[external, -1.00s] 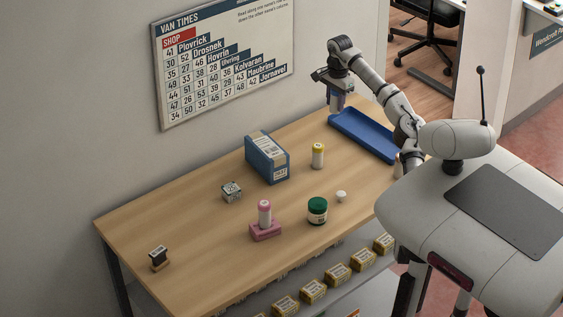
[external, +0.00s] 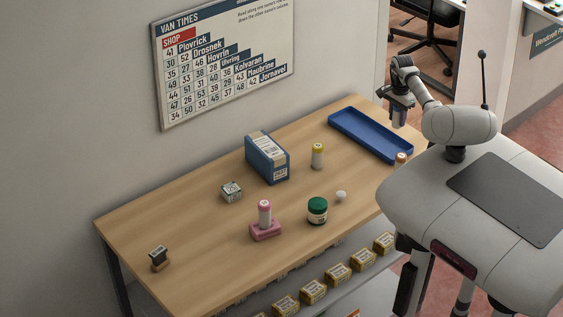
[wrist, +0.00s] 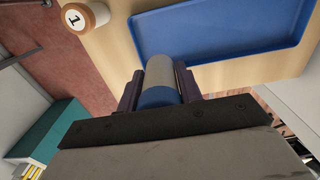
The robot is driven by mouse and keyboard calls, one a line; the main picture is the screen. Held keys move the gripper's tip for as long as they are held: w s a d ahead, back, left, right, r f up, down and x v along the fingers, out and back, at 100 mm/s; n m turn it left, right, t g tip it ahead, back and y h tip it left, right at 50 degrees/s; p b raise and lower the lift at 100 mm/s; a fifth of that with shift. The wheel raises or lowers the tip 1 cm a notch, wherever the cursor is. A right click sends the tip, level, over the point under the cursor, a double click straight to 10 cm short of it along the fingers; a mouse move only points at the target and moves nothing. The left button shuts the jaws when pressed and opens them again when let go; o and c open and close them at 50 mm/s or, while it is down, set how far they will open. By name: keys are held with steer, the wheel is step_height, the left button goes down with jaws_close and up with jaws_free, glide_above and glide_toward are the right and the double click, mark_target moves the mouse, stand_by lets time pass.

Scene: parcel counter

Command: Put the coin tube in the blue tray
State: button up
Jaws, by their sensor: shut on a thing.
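My gripper (wrist: 160,88) is shut on the coin tube (wrist: 160,72), a pale grey cylinder with a blue band at the end nearer the wrist camera. In the external view my gripper (external: 398,98) holds it in the air by the right end of the table, to the right of the blue tray. The blue tray (external: 345,117) is long, shallow and lies flat at the table's far right. It looks empty in the external view. The tray (wrist: 215,58) fills the top of the wrist view, beyond the held tube.
A tan-rimmed tube (external: 401,159) marked 1 stands near the tray's near end.

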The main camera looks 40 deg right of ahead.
step_height(320, 180, down, 11)
steer(key=p, duration=0.3)
steer(key=shift+f, duration=0.1)
steer(key=shift+f, duration=0.1)
steer(key=o, duration=1.1)
step_height(320, 180, up, 12)
steer(key=b, duration=0.4)
